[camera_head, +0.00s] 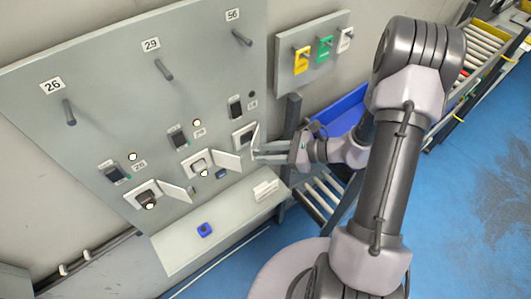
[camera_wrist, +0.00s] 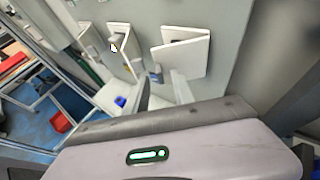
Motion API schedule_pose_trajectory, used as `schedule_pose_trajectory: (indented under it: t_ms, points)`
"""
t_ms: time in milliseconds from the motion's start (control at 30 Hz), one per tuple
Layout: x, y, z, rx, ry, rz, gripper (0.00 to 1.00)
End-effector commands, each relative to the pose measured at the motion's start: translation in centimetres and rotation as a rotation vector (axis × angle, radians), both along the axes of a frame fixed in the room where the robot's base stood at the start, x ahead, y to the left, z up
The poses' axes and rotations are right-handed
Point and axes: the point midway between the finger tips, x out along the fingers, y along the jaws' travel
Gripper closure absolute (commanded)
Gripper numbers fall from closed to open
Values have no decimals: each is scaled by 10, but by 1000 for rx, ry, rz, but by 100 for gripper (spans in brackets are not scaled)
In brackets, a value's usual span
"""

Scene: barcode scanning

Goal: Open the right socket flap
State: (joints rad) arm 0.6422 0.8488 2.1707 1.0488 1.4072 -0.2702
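The right socket (camera_head: 243,134) is on the grey panel in the head view. Its light flap (camera_head: 255,140) stands out from the panel at an angle, hinged open. In the wrist view this flap (camera_wrist: 184,56) is the nearest and largest one, with the dark socket behind it. My gripper (camera_head: 257,152) is at the flap's lower part in the head view. I cannot tell whether a finger touches the flap.
The middle flap (camera_head: 227,161) and left flap (camera_head: 175,191) also stand open. A shelf (camera_head: 178,245) below holds a blue item (camera_head: 204,230) and white pieces (camera_head: 265,189). Pegs stick out above. A small board (camera_head: 313,58) with coloured tags and a blue bin (camera_head: 345,110) lie right.

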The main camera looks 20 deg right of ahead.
Motion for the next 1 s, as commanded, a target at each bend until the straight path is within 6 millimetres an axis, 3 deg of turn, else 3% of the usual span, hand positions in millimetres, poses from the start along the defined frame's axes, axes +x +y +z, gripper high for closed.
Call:
schedule_pose_trajectory:
  t_ms: [367,500,1000]
  points:
    - [4,7,-3,0,0,-1,72]
    - [4,7,-3,0,0,-1,99]
    - [4,6,-3,1,0,-1,100]
